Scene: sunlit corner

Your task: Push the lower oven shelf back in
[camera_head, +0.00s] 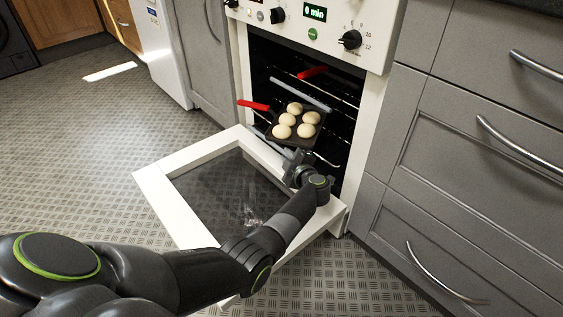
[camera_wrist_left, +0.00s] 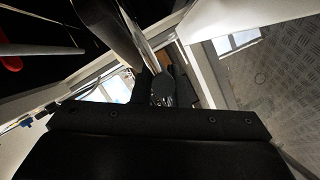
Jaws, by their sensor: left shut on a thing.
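The open oven (camera_head: 345,130) stands with its door (camera_head: 160,190) folded down in front. The lower oven shelf (camera_head: 327,161) is partly drawn out, and its front edge shows beside my left gripper. A dark tray (camera_head: 308,138) with several round pale buns (camera_head: 283,131) sits above it at the opening. My left gripper (camera_head: 297,165) is over the door, just in front of the tray, and is shut on the shelf's front; its jaws hide the exact contact. In the left wrist view the gripper's dark body fills the bottom. My right gripper is not in view.
A red handle (camera_head: 253,105) sticks out left of the tray, and another red piece (camera_head: 312,72) shows deeper inside. Grey drawers (camera_head: 480,150) with metal handles stand close on the right. The patterned floor (camera_head: 70,140) at the left is clear.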

